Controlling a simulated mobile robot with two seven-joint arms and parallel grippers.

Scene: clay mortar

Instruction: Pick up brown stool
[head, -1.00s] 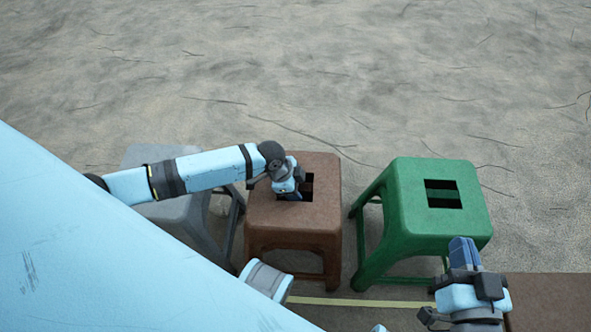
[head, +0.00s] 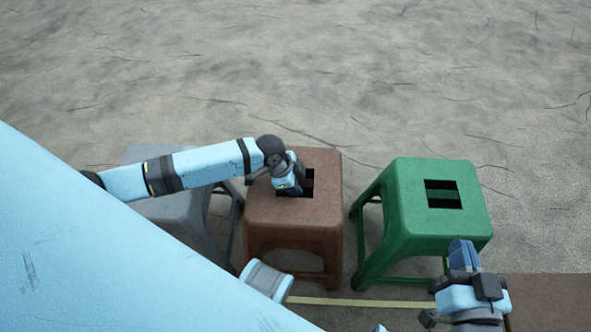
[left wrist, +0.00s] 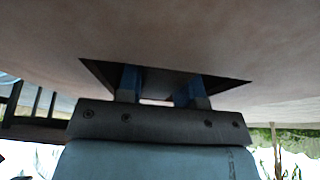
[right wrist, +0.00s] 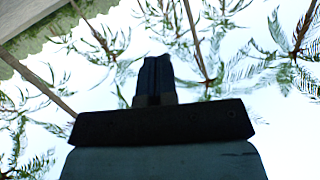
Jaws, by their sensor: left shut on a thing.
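The brown stool (head: 318,212) stands upright between a grey stool and a green stool in the head view, with a rectangular hole in its seat. My left gripper (head: 290,191) reaches down into the left part of that hole and is shut on the stool. The left wrist view shows the two blue fingers of my left gripper (left wrist: 161,84) entering the hole, with the seat (left wrist: 200,35) close around them. The fingertips are hidden inside. My right gripper (head: 463,254) is shut and empty, apart from the stools at the lower right; its fingers are together in the right wrist view (right wrist: 154,80).
The green stool (head: 405,200) stands close to the right of the brown one. The grey stool (head: 182,212) stands close on the left, partly behind my left arm. A brown surface (head: 550,310) lies at the lower right. The sandy ground (head: 300,60) beyond is clear.

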